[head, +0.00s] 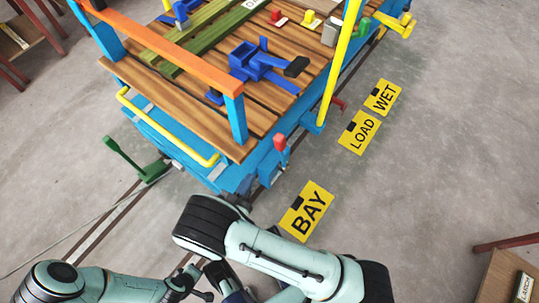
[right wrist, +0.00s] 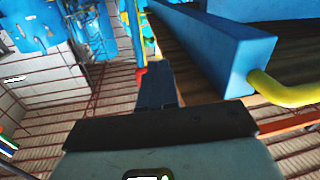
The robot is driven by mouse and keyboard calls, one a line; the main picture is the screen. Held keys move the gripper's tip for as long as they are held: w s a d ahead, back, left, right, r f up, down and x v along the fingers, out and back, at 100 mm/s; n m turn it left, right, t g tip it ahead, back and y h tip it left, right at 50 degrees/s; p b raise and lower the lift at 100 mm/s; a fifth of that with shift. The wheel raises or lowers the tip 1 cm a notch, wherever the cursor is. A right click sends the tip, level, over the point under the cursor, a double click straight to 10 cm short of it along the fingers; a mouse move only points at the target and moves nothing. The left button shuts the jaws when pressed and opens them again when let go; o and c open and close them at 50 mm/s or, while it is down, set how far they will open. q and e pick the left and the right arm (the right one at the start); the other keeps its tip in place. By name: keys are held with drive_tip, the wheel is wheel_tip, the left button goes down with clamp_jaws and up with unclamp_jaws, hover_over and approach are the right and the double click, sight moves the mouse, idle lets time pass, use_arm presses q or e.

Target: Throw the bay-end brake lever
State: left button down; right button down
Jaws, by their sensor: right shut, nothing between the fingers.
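The bay-end brake lever (head: 280,143) is a short upright lever with a red grip at the near right corner of the blue wagon (head: 186,152), close to the yellow BAY plate (head: 306,210). In the right wrist view my right gripper (right wrist: 158,84) is shut and empty. A red piece (right wrist: 140,75), seemingly the lever's grip, shows just left of the fingertips; I cannot tell if they touch.
A yellow rail (head: 165,128) curves along the wagon's near end. A green floor lever (head: 125,155) stands left of it. LOAD (head: 360,132) and WET (head: 383,97) plates lie on the floor to the right. Floor at the right is mostly clear. A table (head: 510,275) stands lower right.

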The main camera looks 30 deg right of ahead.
sight(277, 147)
use_arm(q)
drive_tip(key=shift+w+a+f, duration=0.3)
drive_tip(key=shift+f, duration=0.2)
use_arm(e)
drive_tip(key=s+a+r+m+g+h, duration=0.1)
drive_tip(key=s+a+r+m+h, duration=0.1)
drive_tip(key=s+a+r+h, duration=0.1)
wheel_tip(277, 147, up, 2)
drive_tip(key=shift+s+a+r+m+g, duration=0.1)
drive_tip(key=shift+s+a+m+g, duration=0.3)
drive_tip(key=shift+s+a, duration=0.25)
drive_tip(key=shift+w, duration=0.1)
